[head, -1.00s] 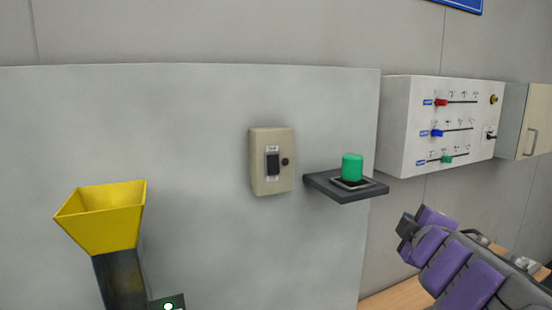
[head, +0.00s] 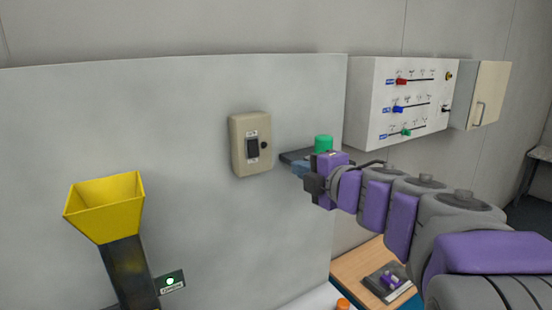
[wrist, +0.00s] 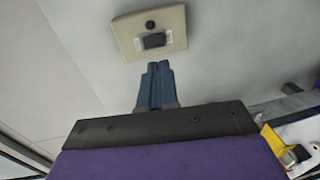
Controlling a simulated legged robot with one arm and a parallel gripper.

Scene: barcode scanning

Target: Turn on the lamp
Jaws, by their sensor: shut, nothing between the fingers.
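A beige switch box (head: 250,144) with a dark rocker switch (head: 252,149) and a small black round knob (head: 264,145) is mounted on the grey panel. It also shows at the top of the wrist view (wrist: 150,32), just beyond the fingertips. My gripper (head: 299,169) is shut and empty, to the right of and slightly below the switch box, apart from it. In the wrist view its blue fingers (wrist: 156,80) are together and point toward the box. I cannot make out a lamp for certain.
A white slider box (head: 375,90) and a cabinet (head: 487,95) are at right. A yellow funnel (head: 105,206) is at left, beside a small lit green indicator (head: 170,282).

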